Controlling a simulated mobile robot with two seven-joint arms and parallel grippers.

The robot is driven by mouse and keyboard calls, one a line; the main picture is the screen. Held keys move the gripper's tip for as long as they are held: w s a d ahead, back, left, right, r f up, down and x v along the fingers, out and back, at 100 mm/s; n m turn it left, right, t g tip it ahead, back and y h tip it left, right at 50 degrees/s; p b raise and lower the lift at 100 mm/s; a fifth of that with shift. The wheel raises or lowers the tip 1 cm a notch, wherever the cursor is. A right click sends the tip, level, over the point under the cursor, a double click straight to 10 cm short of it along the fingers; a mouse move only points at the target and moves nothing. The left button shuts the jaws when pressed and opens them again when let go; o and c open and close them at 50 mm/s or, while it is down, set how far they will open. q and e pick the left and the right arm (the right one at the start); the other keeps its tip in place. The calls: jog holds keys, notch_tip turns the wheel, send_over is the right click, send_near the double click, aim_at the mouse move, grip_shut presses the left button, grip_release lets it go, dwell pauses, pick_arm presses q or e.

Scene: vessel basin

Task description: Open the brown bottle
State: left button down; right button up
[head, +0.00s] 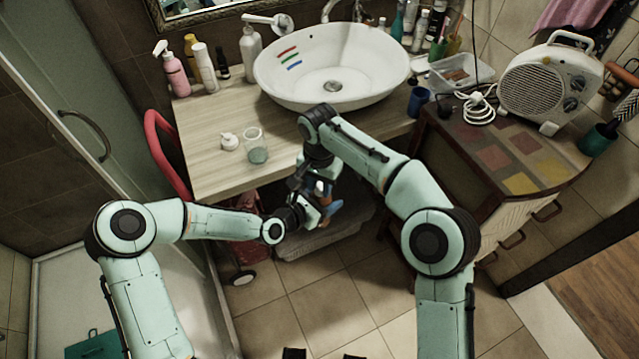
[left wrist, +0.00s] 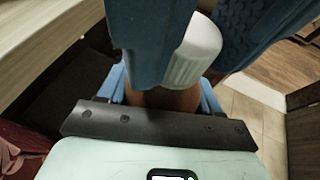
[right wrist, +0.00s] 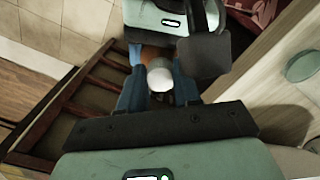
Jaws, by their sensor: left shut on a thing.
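A brown bottle (left wrist: 165,98) with a white ribbed cap (left wrist: 195,50) is held below the counter's front edge. My left gripper (head: 325,211) is shut on the bottle's body, its blue fingers (left wrist: 212,100) on either side of it. The white cap also shows in the right wrist view (right wrist: 160,77), with a little brown bottle behind it. My right gripper (right wrist: 160,92) has its blue fingers on either side of the cap. I cannot tell whether they touch it. In the head view the bottle is small and mostly hidden by the grippers.
The wooden counter (head: 213,177) carries a glass jar (head: 257,152), a white pump top (head: 229,141) and a white basin (head: 285,80). A cabinet (head: 455,143) with a fan heater (head: 540,88) stands at right. A red curved tube (head: 160,150) is at left.

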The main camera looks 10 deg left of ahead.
jog(key=o, duration=0.4)
jog(key=shift+w+a+r, duration=0.1)
jog(key=shift+a, duration=0.1)
jog(key=shift+d, duration=0.1)
notch_tip(320, 180, up, 4)
jog(key=shift+r, duration=0.15)
jog(key=shift+c, duration=0.3)
jog(key=r+m, duration=0.3)
jog(key=shift+w+d, duration=0.1)
jog(key=shift+d, duration=0.2)
notch_tip(320, 180, down, 8)
jog(key=shift+r, duration=0.15)
